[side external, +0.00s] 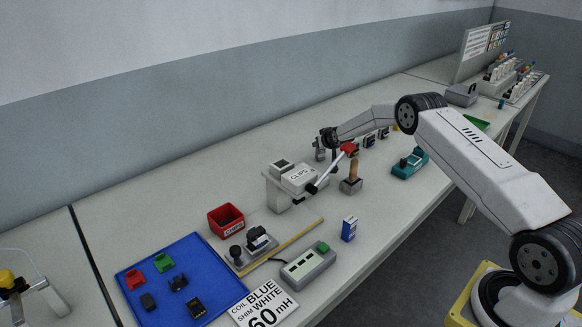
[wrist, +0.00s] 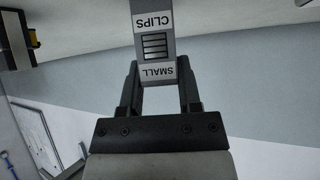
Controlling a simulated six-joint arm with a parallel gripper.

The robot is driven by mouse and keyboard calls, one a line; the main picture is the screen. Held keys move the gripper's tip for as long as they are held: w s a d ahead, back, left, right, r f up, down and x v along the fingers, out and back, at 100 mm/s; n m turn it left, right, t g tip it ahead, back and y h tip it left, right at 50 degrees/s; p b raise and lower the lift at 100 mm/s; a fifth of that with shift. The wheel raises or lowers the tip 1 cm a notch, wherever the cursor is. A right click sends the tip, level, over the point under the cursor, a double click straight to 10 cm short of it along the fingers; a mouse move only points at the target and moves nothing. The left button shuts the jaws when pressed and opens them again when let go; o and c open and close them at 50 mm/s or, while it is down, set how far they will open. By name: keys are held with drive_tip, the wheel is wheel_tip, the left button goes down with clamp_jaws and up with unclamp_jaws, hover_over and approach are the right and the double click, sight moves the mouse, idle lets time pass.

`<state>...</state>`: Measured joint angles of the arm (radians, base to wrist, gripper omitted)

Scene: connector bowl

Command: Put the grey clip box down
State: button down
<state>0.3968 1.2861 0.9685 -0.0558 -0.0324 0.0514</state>
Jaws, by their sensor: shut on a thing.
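The grey clip box (wrist: 153,20) is between the fingers of my gripper (wrist: 158,75) in the wrist view. Its white labels read "CLIPS" and "SMALL" and appear upside down. The box runs out of the top of that view, so its far end is hidden. In the side external view my gripper (side external: 325,142) is over the bench, behind the lever press. A small grey shape shows below it. I cannot tell from this view how far the box is from the bench top.
A grey press (side external: 283,190) marked "CLIPS", with a red-knobbed lever, stands in front of my gripper. A wooden-handled tool (side external: 353,178) stands to its right. A red bin (side external: 226,219) and blue mat (side external: 215,270) lie nearer. Bench left of my gripper (side external: 215,165) is clear.

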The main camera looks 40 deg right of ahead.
drive_tip(key=shift+c, duration=1.4)
unclamp_jaws()
drive_tip(key=shift+f, duration=0.1)
drive_tip(key=shift+r, duration=0.2)
drive_tip(key=shift+s+a+r, duration=0.2)
drive_tip(key=shift+s+r, duration=0.15)
drive_tip(key=shift+s, duration=0.05)
drive_tip(key=v, duration=1.1)
drive_tip(key=shift+d, duration=0.1)
